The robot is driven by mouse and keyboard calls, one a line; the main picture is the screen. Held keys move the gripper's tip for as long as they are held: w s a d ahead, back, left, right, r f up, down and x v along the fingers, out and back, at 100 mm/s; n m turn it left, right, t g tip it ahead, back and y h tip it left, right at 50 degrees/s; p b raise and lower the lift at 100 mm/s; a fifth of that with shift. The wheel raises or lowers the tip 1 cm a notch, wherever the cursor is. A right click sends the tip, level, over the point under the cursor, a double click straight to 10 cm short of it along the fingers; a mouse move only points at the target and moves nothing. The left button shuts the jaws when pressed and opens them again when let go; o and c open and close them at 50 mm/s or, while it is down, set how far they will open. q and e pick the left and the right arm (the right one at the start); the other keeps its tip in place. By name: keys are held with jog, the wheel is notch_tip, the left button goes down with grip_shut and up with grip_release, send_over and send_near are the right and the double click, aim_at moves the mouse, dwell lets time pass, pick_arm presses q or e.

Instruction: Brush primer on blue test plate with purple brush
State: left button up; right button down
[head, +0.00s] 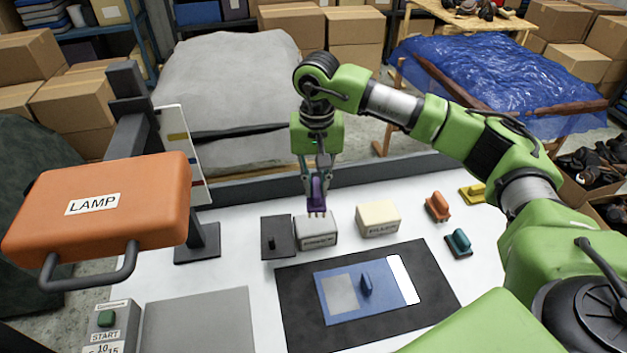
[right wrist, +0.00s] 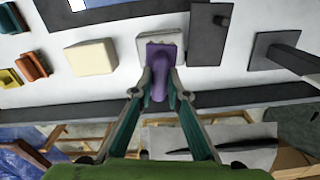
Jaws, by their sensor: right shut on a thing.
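The blue test plate (head: 338,305) lies on a black mat (head: 300,325). It has a grey square at its left, a blue knob in its middle and a white strip at its right end. My right gripper (head: 318,172) is shut on the purple brush (head: 317,195), bristles down, right at the grey-white block (head: 316,232). In the right wrist view the brush (right wrist: 160,68) overlaps this block (right wrist: 150,46); I cannot tell whether they touch. The block's label is too small to read. My left gripper is not in view.
A cream block (head: 378,218), an orange brush (head: 437,207), a teal brush (head: 458,243) and a yellow one (head: 473,192) stand to the right. A dark stand (head: 276,238) is left of the grey-white block. The orange lamp (head: 100,210) overhangs the left side, near a grey panel (head: 198,322).

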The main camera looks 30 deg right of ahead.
aim_at(315, 205)
jog(key=shift+w+f, duration=0.15)
jog(key=shift+w, duration=0.05)
jog(key=shift+f+b, duration=0.3)
notch_tip(315, 205, down, 4)
jog(key=b, duration=0.3)
jog(key=shift+f, duration=0.1)
jog(key=shift+f+b, duration=0.55)
jog(key=shift+b, duration=0.1)
pick_arm(q)
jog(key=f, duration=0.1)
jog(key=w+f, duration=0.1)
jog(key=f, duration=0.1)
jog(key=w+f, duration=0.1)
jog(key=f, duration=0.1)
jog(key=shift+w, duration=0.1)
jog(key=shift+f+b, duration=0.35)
jog(key=shift+b, duration=0.1)
pick_arm(e)
jog(key=shift+f, duration=0.5)
